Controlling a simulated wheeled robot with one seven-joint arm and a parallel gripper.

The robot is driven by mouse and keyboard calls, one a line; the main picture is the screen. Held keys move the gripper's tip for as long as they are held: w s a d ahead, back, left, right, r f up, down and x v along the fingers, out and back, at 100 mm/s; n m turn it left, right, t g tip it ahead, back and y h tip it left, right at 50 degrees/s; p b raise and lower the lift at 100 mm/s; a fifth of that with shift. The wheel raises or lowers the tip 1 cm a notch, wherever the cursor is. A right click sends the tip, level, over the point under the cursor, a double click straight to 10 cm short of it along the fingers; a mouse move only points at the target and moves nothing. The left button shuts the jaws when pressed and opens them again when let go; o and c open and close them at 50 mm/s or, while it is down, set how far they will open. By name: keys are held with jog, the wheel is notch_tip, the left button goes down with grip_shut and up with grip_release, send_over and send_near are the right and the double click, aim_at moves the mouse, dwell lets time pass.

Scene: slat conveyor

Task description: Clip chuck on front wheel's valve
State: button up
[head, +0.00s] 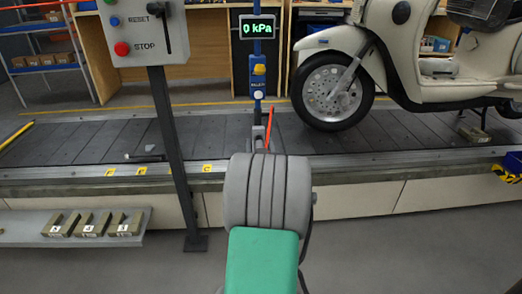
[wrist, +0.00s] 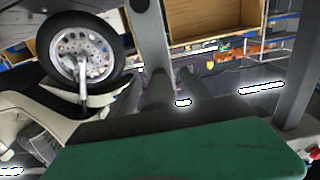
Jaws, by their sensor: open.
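The cream scooter stands on the conveyor at right in the head view, with its front wheel (head: 332,92) upright. The wheel also shows upside down at upper left in the wrist view (wrist: 80,55). Its valve is too small to make out. A blue post (head: 257,45) with a "0 kPa" display (head: 258,27) carries a yellow-and-blue fitting (head: 258,68). I cannot tell whether that fitting is the chuck. My gripper (head: 263,140) is open in front of this post, left of the wheel and apart from it, largely hidden by my arm. I see nothing held.
A RESET/STOP panel (head: 146,32) stands on a grey post (head: 172,150) left of my arm. A shelf (head: 20,234) with labelled blocks is at lower left. Slats (head: 60,145) at left are largely clear.

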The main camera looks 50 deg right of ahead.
jog(key=shift+c, duration=0.3)
grip_shut()
dwell(0.7)
dwell(0.4)
jog(key=shift+b+v, duration=0.6)
jog(key=shift+v, duration=2.4)
